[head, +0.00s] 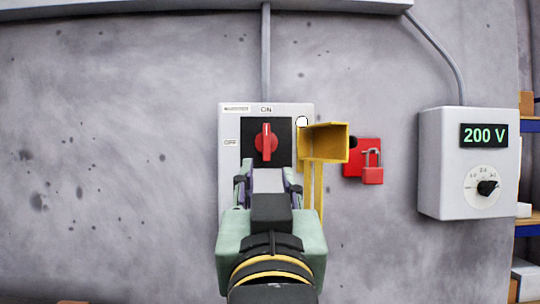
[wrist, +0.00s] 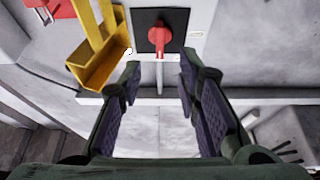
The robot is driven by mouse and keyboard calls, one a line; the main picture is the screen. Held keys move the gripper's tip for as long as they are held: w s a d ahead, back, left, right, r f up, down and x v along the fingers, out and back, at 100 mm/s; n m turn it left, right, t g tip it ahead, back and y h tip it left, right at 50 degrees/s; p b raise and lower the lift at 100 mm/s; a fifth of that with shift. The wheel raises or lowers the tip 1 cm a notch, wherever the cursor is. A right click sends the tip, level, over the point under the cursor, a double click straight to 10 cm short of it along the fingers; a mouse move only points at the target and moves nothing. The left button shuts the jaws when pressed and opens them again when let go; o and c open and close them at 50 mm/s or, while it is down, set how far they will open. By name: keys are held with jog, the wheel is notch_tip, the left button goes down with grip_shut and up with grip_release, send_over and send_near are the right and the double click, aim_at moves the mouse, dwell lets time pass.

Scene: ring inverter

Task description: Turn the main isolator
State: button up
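The main isolator is a red rotary handle (head: 266,142) on a black square plate (head: 284,126), set in a light grey box (head: 227,178) on the wall. The handle stands upright, pointing to the ON label (head: 266,110); an OFF label (head: 231,142) is at its left. In the wrist view the handle (wrist: 159,40) shows at the top, beyond my fingertips. My gripper (wrist: 157,78) is open and empty, its two fingers wide apart. In the head view my gripper (head: 268,182) is just below the handle; I see no contact.
A yellow hinged cover (head: 326,142) sticks out right of the handle, close to my gripper. A red padlock (head: 373,174) hangs on a red plate further right. A grey box (head: 440,170) with a 200 V display and black knob is at the right. The wall at left is clear.

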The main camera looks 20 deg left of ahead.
aim_at(266, 147)
jog(key=p+x, duration=0.4)
jog(key=x, duration=0.6)
jog(key=shift+w+a, duration=0.1)
jog(key=shift+w, duration=0.25)
jog(key=shift+c, duration=0.6)
grip_shut()
